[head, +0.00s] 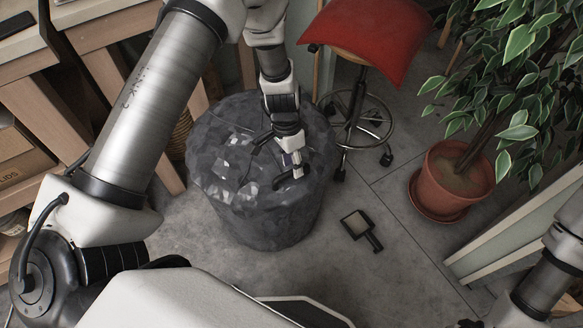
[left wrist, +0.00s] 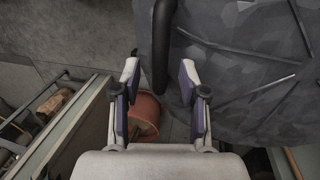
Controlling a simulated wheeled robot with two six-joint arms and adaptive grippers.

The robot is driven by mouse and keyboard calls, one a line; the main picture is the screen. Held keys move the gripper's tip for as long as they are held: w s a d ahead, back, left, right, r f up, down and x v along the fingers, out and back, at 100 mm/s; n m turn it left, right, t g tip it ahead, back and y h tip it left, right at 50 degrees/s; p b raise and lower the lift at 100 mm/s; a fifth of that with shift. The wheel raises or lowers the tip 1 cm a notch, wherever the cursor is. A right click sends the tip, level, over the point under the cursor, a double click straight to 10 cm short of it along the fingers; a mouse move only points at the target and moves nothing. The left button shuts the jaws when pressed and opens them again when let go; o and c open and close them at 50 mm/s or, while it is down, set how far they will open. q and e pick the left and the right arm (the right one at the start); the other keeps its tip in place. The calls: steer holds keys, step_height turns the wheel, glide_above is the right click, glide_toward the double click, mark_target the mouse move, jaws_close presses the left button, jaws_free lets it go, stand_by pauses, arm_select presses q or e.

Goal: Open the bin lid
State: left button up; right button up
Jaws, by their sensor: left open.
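The bin (head: 265,220) is a dark grey, faceted round tub standing on the floor in the middle of the head view. Its lid (head: 225,160) has the same crumpled grey surface and looks closed. My left gripper (head: 285,160) reaches down over the right part of the lid. In the left wrist view, the left gripper (left wrist: 160,80) is open, with its two purple-padded fingers apart. A black bar, seemingly the lid handle (left wrist: 161,45), runs between the fingers, and I see no grip on it. The left gripper partly hides the handle in the head view.
A red-seated stool (head: 370,40) stands behind the bin to the right. A potted plant (head: 450,185) is farther right. A small dark brush-like tool (head: 360,228) lies on the floor. Wooden furniture (head: 40,100) stands left. Floor in front of the bin is clear.

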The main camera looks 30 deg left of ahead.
arm_select(q)
steer(key=shift+d+f, duration=0.1)
steer(key=shift+f, duration=0.45)
arm_select(e)
steer(key=shift+f, duration=0.1)
arm_select(q)
steer(key=shift+s, duration=0.1)
steer(key=shift+c, duration=0.3)
